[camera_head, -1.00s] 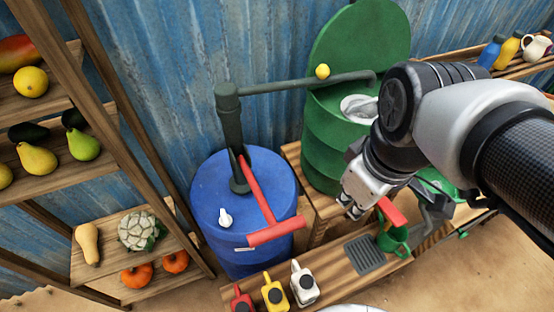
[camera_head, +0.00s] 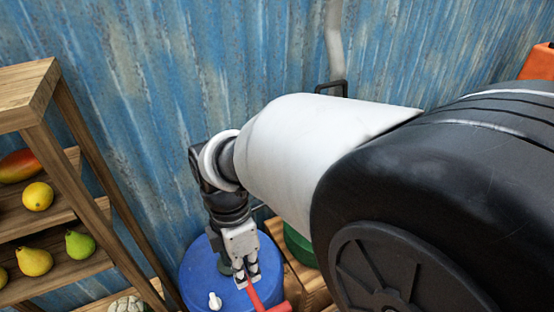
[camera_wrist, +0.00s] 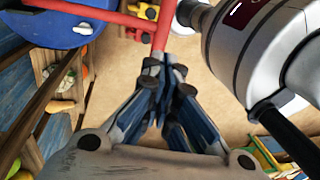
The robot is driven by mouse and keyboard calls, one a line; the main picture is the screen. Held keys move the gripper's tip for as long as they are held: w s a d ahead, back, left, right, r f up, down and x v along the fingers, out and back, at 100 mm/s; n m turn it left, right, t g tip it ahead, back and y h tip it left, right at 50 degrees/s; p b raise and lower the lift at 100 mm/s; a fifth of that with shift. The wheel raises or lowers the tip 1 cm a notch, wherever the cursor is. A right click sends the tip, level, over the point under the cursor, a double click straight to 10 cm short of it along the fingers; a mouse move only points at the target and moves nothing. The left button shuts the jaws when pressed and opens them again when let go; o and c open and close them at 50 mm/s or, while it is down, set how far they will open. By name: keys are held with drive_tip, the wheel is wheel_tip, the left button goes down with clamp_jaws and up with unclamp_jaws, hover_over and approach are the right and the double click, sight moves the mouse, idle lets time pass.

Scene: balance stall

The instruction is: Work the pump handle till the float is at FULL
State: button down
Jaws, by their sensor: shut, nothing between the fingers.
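The red pump handle (camera_head: 253,295) shows at the bottom edge of the head view, over the blue barrel (camera_head: 195,275). In the wrist view its red rod (camera_wrist: 163,33) runs down to my fingertips, and a red bar (camera_wrist: 85,10) crosses above. My gripper (camera_head: 247,284) points down at the handle with its fingers shut and empty; it also shows in the wrist view (camera_wrist: 165,72). The fingertips overlap the rod in the picture; I cannot tell whether they touch it. My arm hides the pump column and spout. I make out no float or FULL mark.
A wooden shelf (camera_head: 40,95) with fruit stands at the left. A blue corrugated wall (camera_head: 150,60) is behind. Part of a green drum (camera_head: 300,248) shows right of the barrel. A white knob (camera_head: 215,301) sits on the barrel top. Sandy floor (camera_wrist: 120,75) shows below.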

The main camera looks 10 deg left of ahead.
drive_tip(key=f, duration=0.4)
drive_tip(key=s+d+f, duration=0.1)
drive_tip(key=f, duration=0.4)
drive_tip(key=s+f+b, duration=0.1)
drive_tip(key=f, duration=0.3)
drive_tip(key=shift+s+d+f, duration=0.15)
drive_tip(key=shift+d+f, duration=0.15)
drive_tip(key=shift+f, duration=0.05)
